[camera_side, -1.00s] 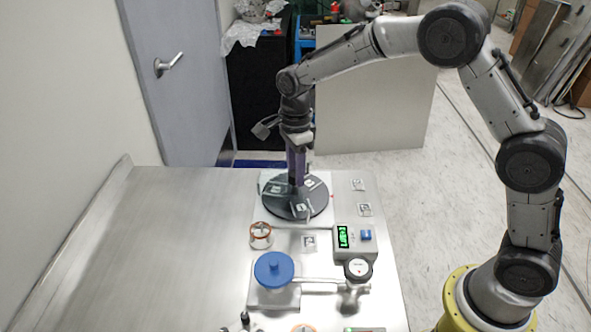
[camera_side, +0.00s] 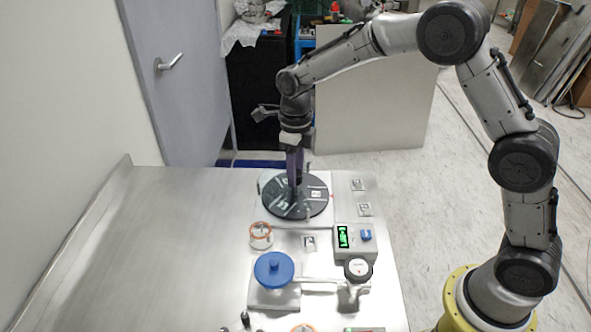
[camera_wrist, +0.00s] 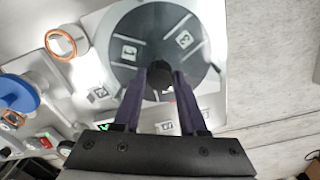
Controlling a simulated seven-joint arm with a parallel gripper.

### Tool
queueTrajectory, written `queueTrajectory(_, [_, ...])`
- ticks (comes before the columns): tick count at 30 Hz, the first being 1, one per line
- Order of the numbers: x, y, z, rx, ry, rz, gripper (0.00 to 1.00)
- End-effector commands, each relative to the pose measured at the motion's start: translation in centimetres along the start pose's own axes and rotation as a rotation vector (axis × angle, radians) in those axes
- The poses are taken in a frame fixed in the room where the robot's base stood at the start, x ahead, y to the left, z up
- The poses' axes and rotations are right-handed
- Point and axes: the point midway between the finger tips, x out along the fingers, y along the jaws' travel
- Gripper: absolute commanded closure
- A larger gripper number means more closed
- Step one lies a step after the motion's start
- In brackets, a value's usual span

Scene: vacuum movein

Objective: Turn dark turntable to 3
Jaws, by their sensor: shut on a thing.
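The dark turntable (camera_side: 312,208) is a round disc on a pale base plate (camera_side: 325,219) near the table's far edge. It carries white label tiles; one tile (camera_side: 316,194) shows at its right. In the wrist view the turntable (camera_wrist: 150,17) shows two numbered tiles; one (camera_wrist: 129,53) looks like 1, the other (camera_wrist: 184,40) is hard to read. My gripper (camera_side: 296,186) points down over the disc. In the wrist view its purple fingers (camera_wrist: 161,74) are shut on the dark centre knob (camera_wrist: 159,77). My fingers hide part of the disc.
A small red mark (camera_side: 331,197) is on the plate right of the disc. In front stand an orange-rimmed ring piece (camera_side: 261,236), a grey box with a green display (camera_side: 344,237), a blue round knob (camera_side: 274,268) and a round gauge (camera_side: 358,269). The table's left side is clear.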

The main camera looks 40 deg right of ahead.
Motion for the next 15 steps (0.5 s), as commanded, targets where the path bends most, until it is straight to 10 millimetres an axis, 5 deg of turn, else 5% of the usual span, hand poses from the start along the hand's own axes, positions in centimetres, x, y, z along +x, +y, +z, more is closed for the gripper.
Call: queueTrajectory(15, [-0.28,-0.25,0.01,0.152,-0.006,0.007,1.00])
